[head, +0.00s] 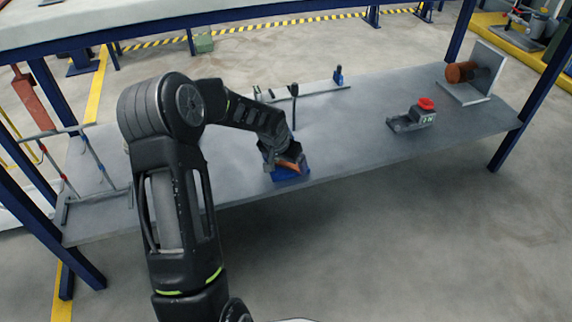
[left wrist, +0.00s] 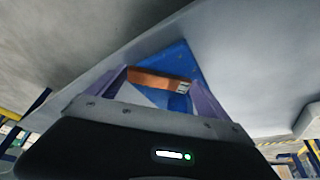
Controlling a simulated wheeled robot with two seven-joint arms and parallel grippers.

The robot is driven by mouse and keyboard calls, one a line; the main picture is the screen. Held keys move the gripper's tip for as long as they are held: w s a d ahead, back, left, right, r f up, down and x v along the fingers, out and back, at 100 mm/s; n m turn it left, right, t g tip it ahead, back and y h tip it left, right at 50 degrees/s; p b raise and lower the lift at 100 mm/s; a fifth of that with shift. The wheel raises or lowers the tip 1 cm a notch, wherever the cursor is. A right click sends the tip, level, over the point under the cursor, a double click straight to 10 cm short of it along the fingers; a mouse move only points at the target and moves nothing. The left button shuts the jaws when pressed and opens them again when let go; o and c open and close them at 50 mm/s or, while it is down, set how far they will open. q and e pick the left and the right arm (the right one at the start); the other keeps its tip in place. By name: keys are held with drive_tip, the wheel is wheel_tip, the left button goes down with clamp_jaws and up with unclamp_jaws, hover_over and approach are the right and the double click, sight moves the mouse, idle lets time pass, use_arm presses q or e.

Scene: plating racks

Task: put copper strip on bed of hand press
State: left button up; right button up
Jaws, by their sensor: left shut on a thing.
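A copper strip (head: 292,163) is between the fingers of my left gripper (head: 284,162), which is shut on it. In the left wrist view the copper strip (left wrist: 160,80) spans between the two fingertips. A blue block or tray (head: 290,174) lies right under the gripper at the table's front edge; the blue surface (left wrist: 178,60) also shows behind the strip. I cannot tell whether the strip touches it. A small grey device with a red top (head: 425,104) stands at the right of the table; it may be the hand press. My right gripper is not in view.
The grey table (head: 350,145) is clear between the blue thing and the red-topped device. A dark upright post (head: 294,108) and a pale bar (head: 320,87) are behind the gripper. A copper-coloured cylinder (head: 460,72) on a stand is at back right. A wire rack (head: 95,165) is at left.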

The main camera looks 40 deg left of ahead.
use_arm(q)
drive_tip(key=o, duration=1.5)
drive_tip(key=shift+f, duration=0.1)
drive_tip(key=shift+c, duration=0.2)
drive_tip(key=shift+s+r, duration=0.1)
drive_tip(key=shift+r, duration=0.4)
drive_tip(key=p+v, duration=0.6)
drive_tip(key=v, duration=0.5)
drive_tip(key=shift+r, duration=0.15)
drive_tip(key=shift+d, duration=0.1)
